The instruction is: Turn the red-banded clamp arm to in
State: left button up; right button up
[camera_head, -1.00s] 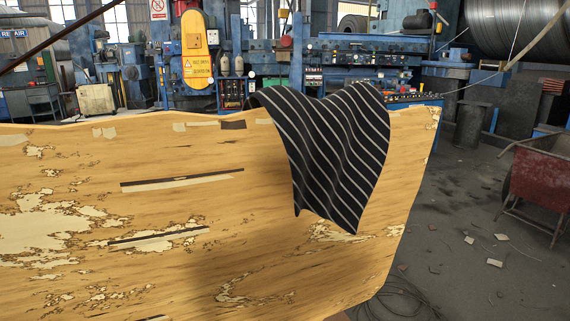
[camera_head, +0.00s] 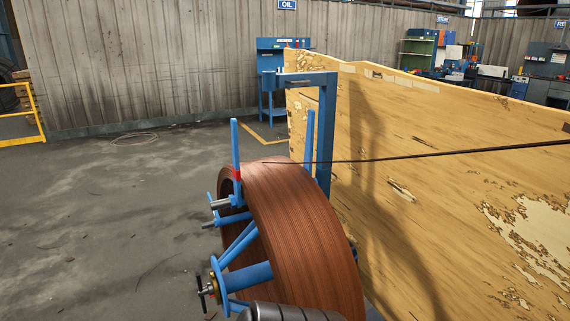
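The red-banded clamp arm (camera_head: 235,147) is a blue upright bar on the left side of a brown coil (camera_head: 305,235). It stands nearly vertical and rises above the coil's top, with a red band (camera_head: 237,174) low on it. Its lower end meets a short metal rod at the reel. The coil sits on a blue spoked reel (camera_head: 245,275) with a dark handle (camera_head: 203,292) at its hub. Neither gripper shows. A dark grey rounded part cuts in at the bottom edge and hides the coil's lower front.
A blue post frame (camera_head: 327,130) and another blue upright (camera_head: 309,140) stand behind the coil. A large wooden panel (camera_head: 430,180) fills the right, crossed by a thin dark cable (camera_head: 450,152). Concrete floor at left is open, with a yellow rail (camera_head: 35,125) beyond.

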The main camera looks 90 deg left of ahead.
aim_at(236, 172)
jog(key=u, duration=3.1)
